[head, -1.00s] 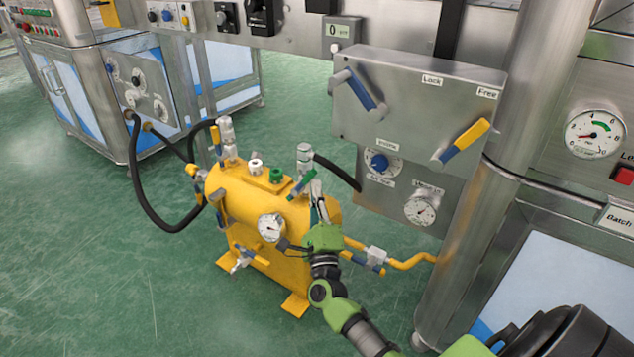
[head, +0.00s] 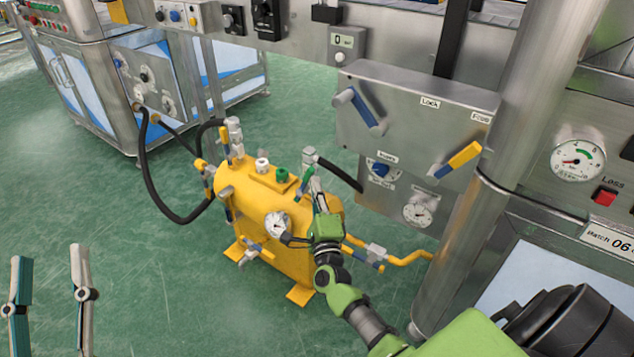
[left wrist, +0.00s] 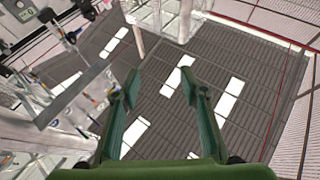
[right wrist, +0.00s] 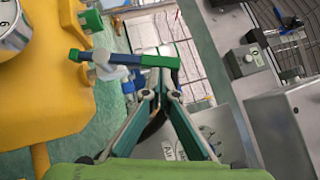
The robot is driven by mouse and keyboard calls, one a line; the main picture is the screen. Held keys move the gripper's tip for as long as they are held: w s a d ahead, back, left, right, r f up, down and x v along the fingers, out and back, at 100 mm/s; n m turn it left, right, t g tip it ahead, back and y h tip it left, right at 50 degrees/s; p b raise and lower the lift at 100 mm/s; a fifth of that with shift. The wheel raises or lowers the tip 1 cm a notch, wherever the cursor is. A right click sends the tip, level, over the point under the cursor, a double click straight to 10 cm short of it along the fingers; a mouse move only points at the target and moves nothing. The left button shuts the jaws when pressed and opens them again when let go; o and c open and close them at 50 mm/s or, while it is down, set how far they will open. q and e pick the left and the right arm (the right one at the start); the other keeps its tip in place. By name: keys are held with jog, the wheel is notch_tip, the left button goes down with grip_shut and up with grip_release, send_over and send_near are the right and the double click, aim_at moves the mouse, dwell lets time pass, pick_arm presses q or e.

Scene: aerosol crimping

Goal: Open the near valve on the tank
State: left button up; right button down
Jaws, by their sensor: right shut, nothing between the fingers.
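The yellow tank (head: 318,248) stands on the floor in the middle of the head view. A valve with a green handle (head: 304,184) is on its right end, below a hose fitting. In the right wrist view the handle (right wrist: 150,61) is green and blue, lying across a grey valve body (right wrist: 104,66). My right gripper (head: 316,192) is beside this handle; its fingertips (right wrist: 160,82) are together and empty, just below the handle in the wrist view. Contact cannot be told. My left gripper (head: 48,255) is open and empty, far left of the tank.
Another valve (head: 227,150) with a hose is on the tank's left end. A gauge (head: 277,225) is on its front. A steel panel with levers (head: 410,130) and a steel column (head: 475,215) stand close on the right. The floor left of the tank is clear.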

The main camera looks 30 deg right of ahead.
aim_at(306, 174)
pick_arm(q)
jog(key=s+a+f+g+y+p, duration=0.15)
jog(key=f+g, duration=0.35)
jog(key=f, duration=0.5)
jog(key=a+f+g+y+p, duration=0.2)
jog(key=f+g, duration=0.3)
jog(key=f, duration=0.4)
pick_arm(e)
jog(key=w+r+n+p, duration=0.1)
jog(key=w+n+g+y+p, duration=0.1)
jog(key=p, duration=0.1)
jog(key=shift+a+r+g, duration=0.3)
jog(key=shift+a+r, duration=0.1)
pick_arm(q)
jog(key=s+a+f+g+y, duration=0.1)
jog(key=s+a+f+g, duration=0.1)
jog(key=s+f+g, duration=0.2)
jog(key=s+a+f+n+g+y, duration=0.1)
jog(key=s+f+g, duration=0.4)
jog(key=s, duration=0.6)
jog(key=shift+s+a+p, duration=0.3)
jog(key=shift+a+p, duration=0.15)
jog(key=shift+a, duration=0.4)
pick_arm(e)
jog(key=shift+w, duration=0.1)
pick_arm(q)
jog(key=shift+r+p, duration=0.3)
pick_arm(e)
jog(key=shift+w+a+r, duration=0.1)
jog(key=shift+w, duration=0.15)
